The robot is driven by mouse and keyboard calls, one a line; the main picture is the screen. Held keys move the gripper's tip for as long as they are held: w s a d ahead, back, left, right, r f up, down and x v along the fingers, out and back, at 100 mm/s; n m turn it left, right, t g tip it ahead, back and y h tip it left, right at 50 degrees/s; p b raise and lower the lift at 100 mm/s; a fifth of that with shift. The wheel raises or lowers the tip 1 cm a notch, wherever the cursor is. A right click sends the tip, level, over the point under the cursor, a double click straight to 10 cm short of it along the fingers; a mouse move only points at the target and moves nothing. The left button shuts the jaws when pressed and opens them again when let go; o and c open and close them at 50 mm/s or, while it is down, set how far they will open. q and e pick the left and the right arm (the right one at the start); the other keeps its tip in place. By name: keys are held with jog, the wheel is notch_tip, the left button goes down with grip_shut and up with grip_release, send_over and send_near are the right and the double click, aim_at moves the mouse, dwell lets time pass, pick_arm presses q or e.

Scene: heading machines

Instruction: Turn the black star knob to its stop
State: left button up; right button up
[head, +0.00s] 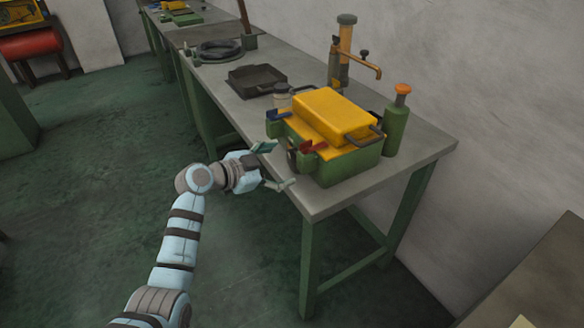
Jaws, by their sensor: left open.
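A green machine box (345,168) with a yellow lid (335,112) stands on the near end of the grey workbench. A small dark round part (292,158) sits on its left face, below a red lever (308,147); it may be the black star knob, but it is too small to make out a star shape. My left gripper (274,166) is open and empty, just left of that face. Its two fingers are spread, pointing toward the dark part, and seem apart from it. My right gripper is not in view.
The workbench (322,203) has a bare front corner. A blue lever (278,115) is on the box. The floor at left is clear.

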aim_at(293, 163)
pick_arm(q)
jog(key=b+x, duration=0.1)
jog(key=x, duration=0.4)
jog(key=shift+b, duration=0.3)
jog(key=c, duration=1.2)
jog(key=shift+o, duration=0.2)
jog(key=shift+m+t+p, duration=0.3)
jog(key=shift+m+p, duration=0.3)
jog(key=shift+p, duration=0.8)
jog(key=shift+m+t+y+p, duration=0.3)
jog(key=shift+m+t+p, duration=0.15)
jog(key=shift+p, duration=0.25)
jog(key=shift+s+d+f+m+t+p, duration=0.15)
jog(key=shift+m+t+p, duration=0.25)
jog(key=shift+m, duration=0.45)
jog(key=shift+f+m+t, duration=0.1)
jog(key=shift+m+t, duration=0.25)
jog(key=shift+m, duration=0.25)
